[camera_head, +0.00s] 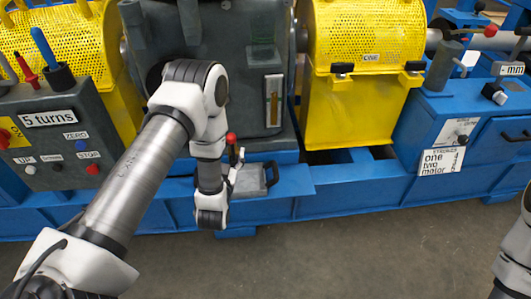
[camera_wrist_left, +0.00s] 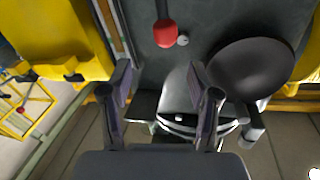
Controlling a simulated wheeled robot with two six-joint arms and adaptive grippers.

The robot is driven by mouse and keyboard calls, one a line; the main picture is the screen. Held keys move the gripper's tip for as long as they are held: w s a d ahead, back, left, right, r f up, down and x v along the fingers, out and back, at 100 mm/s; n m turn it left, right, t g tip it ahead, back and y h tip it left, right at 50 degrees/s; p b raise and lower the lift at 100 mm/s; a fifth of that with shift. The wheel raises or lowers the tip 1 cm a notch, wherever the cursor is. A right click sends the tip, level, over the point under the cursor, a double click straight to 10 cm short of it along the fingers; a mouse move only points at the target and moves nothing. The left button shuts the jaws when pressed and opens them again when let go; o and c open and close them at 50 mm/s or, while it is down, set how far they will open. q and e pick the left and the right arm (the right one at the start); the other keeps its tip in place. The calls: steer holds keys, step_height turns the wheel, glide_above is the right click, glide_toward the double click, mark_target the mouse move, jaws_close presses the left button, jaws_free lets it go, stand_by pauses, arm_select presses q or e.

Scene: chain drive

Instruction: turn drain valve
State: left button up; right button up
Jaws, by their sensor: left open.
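The red knob of what looks like the drain valve (camera_head: 231,138) shows low on the front of the dark grey gearbox in the head view. In the left wrist view a red-tipped lever (camera_wrist_left: 165,32) lies against the grey housing, beyond the fingertips. My left gripper (camera_head: 236,172) is beside the valve area, partly hidden by my own wrist. In the wrist view its two fingers (camera_wrist_left: 162,88) are spread apart with nothing between them, and the lever is apart from them. My right gripper is out of view; only part of my right arm shows at the right edge.
A grey tray (camera_head: 250,180) sits on the blue base ledge below the gearbox, close to my gripper. A large dark round part (camera_wrist_left: 250,70) is near the right finger. Yellow perforated guards (camera_head: 365,35) flank the gearbox. The floor in front (camera_head: 350,245) is clear.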

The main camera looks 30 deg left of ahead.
mark_target(230, 141)
arm_select(q)
steer(key=shift+w+a+f+b, duration=0.1)
steer(key=shift+a+f+b, duration=0.2)
steer(key=shift+a+f, duration=0.45)
steer(key=x, duration=0.7)
steer(key=shift+w+d, duration=0.15)
steer(key=shift+w, duration=0.1)
steer(key=shift+c, duration=0.3)
jaws_close()
